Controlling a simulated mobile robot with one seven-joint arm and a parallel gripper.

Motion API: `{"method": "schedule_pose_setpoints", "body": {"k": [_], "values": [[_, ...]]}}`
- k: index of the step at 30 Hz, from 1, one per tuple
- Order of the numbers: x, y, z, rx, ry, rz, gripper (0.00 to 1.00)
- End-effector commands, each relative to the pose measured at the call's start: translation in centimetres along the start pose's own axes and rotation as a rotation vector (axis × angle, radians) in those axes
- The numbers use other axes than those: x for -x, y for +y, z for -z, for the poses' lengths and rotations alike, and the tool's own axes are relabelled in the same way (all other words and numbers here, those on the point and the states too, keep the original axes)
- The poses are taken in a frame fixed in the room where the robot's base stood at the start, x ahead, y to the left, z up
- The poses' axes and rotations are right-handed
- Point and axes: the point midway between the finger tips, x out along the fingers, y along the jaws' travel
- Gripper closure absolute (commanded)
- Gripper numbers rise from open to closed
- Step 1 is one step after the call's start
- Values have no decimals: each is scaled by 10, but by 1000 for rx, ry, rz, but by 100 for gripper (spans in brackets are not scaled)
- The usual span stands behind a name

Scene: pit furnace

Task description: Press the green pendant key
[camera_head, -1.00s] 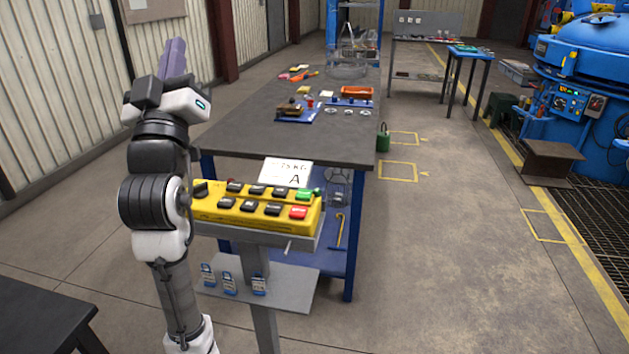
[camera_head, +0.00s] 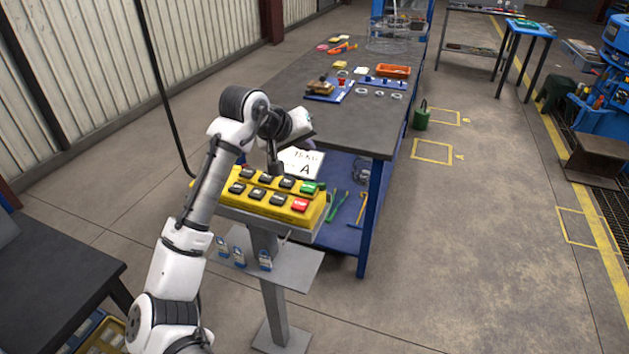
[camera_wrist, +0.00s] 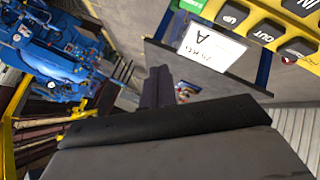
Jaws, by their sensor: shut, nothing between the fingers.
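The yellow pendant box (camera_head: 262,208) stands on a grey post and carries two rows of keys. Its green key (camera_head: 309,187) is at the right end of the far row, with the red key (camera_head: 300,204) just in front. My gripper is over the pendant's far side, left of the green key; the hand hides much of it in the head view. In the wrist view its dark fingers (camera_wrist: 157,72) are together and empty. There the pendant (camera_wrist: 262,25) is at the upper right, apart from the fingertips, and the green key (camera_wrist: 192,4) is cut by the top edge.
A white card marked A (camera_head: 303,163) stands behind the pendant. The workbench (camera_head: 345,120), with parts and an orange tray (camera_head: 393,71), lies beyond it. A grey shelf with tags (camera_head: 290,268) sits below the pendant.

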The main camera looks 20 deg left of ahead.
Motion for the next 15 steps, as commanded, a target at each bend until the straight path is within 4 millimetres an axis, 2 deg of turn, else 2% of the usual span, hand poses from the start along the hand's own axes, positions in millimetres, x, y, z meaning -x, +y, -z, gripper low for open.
{"method": "schedule_pose_setpoints", "body": {"k": [15], "values": [[-7,-5,-5,-2,0,1,100]]}}
